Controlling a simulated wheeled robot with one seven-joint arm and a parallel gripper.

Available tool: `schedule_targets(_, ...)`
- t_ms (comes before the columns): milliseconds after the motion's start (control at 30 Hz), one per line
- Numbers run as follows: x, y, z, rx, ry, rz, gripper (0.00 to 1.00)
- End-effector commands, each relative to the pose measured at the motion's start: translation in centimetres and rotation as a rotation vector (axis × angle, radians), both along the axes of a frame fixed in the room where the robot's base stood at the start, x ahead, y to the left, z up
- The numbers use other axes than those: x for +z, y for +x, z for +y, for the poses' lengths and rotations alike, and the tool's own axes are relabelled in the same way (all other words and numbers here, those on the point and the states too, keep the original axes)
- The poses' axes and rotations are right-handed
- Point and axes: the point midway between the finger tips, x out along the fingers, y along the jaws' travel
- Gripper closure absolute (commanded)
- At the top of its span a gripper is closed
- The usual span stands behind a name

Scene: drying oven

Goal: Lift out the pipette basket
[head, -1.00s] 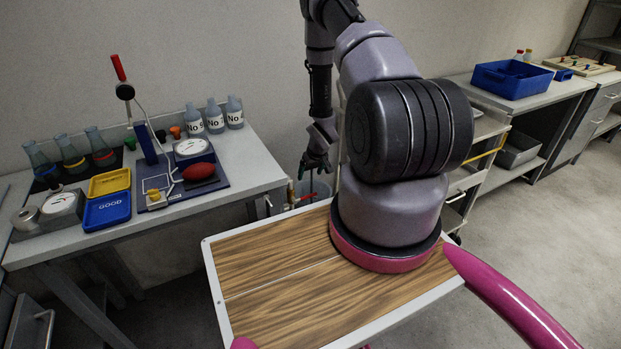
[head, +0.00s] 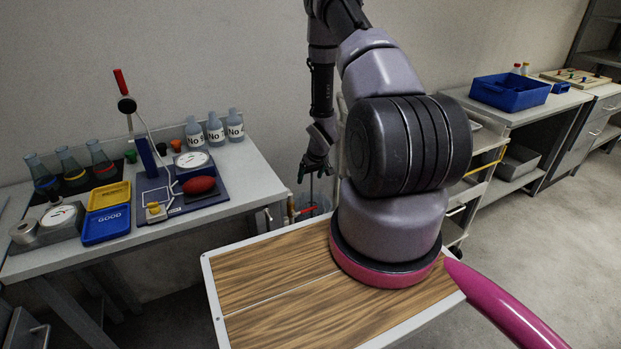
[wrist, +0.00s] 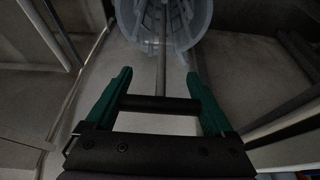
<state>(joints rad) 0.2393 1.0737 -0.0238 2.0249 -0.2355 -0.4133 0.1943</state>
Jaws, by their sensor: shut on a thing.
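My gripper (head: 314,172) hangs above a translucent bluish cylindrical container (head: 322,200) behind the wooden-topped surface in the head view. In the wrist view, the green fingers of my gripper (wrist: 160,100) stand on either side of a dark crossbar handle (wrist: 160,105) and are shut on it. A thin grey rod (wrist: 162,65) runs from the handle to the container (wrist: 203,22) at the top of the picture. Pale thin parts of what looks like the pipette basket (wrist: 165,14) show inside the container. The lower part of the basket is hidden.
A bench (head: 245,172) with flasks, bottles, trays and a dial instrument stands left of the container. A red-handled valve (head: 305,211) is close to the container. A trolley (head: 480,170) stands right of my arm. A blue crate (head: 510,93) sits on the right bench.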

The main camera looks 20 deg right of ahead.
Motion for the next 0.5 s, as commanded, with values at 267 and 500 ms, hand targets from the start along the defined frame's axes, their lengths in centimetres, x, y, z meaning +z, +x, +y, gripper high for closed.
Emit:
schedule_targets(267, 2.3, 0.1, 0.0, 0.001, 0.000, -0.003, 0.98)
schedule_targets(500, 4.2, 0.1, 0.0, 0.000, 0.000, -0.003, 0.98)
